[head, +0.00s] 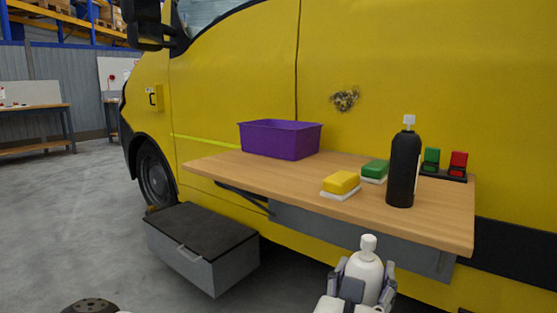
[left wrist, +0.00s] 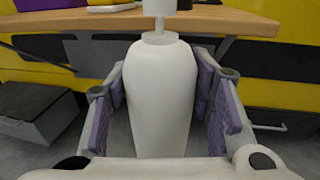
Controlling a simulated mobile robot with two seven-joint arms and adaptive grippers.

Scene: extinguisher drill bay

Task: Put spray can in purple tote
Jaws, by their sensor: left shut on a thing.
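A white spray can (head: 366,272) with a white nozzle stands upright in my left gripper (head: 362,283), which is shut on it. In the left wrist view the can's body (left wrist: 160,90) sits between the purple finger pads, its nozzle cut off by the top edge. It is held in front of the table's near edge, off the tabletop. The purple tote (head: 281,141) stands at the back left of the tabletop; its inside is mostly hidden by its front wall. My right gripper is not in view.
The wooden table (head: 300,181) is against a yellow van (head: 235,80). On it stand a black bottle (head: 404,170), a yellow block (head: 341,183), a green block (head: 374,170) and a stand with green and red items (head: 443,176). A grey box (head: 200,250) is below left.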

